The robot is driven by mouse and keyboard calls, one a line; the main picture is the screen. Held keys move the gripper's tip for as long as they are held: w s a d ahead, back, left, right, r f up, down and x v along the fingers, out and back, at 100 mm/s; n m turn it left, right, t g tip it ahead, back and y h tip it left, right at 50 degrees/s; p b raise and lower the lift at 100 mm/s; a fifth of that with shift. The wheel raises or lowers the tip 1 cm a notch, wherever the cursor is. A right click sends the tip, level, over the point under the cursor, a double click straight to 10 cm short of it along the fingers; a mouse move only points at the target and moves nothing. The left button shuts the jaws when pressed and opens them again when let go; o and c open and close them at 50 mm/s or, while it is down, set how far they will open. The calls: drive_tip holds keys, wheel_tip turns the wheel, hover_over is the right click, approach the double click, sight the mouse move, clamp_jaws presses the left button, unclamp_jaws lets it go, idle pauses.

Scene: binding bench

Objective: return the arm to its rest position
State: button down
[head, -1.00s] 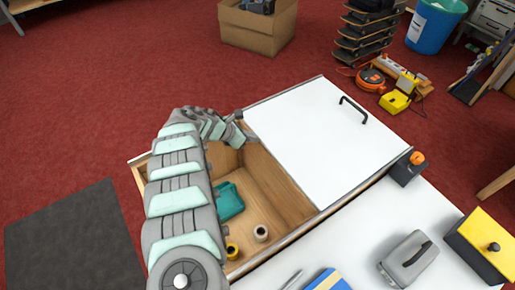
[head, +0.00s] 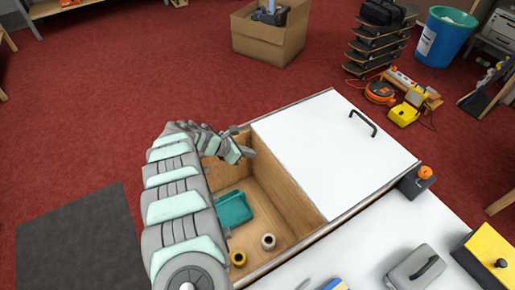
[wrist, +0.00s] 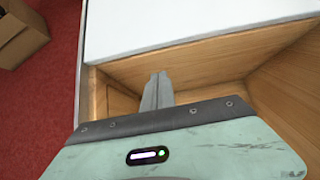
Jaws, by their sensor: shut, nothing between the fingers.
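My gripper (head: 245,152) is at the far end of my arm, above the open part of a wooden box (head: 282,187) sunk beside the white bench top. In the wrist view my gripper (wrist: 156,88) shows its two fingers together, with nothing between them, over the box's wooden interior (wrist: 200,68). In the head view my arm reaches from the bottom of the picture up along the left side of the box and hides part of its left wall.
A white sliding lid (head: 325,150) with a black handle covers the box's right part. A grey-handled block (head: 415,268) and an orange-knobbed clamp (head: 424,174) are on the right.

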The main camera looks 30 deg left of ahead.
drive_tip(key=p+v, duration=0.1)
drive_tip(key=v, duration=0.6)
drive_tip(key=shift+r, duration=0.5)
drive_tip(key=shift+r+p, duration=0.1)
drive_tip(key=shift+p, duration=0.2)
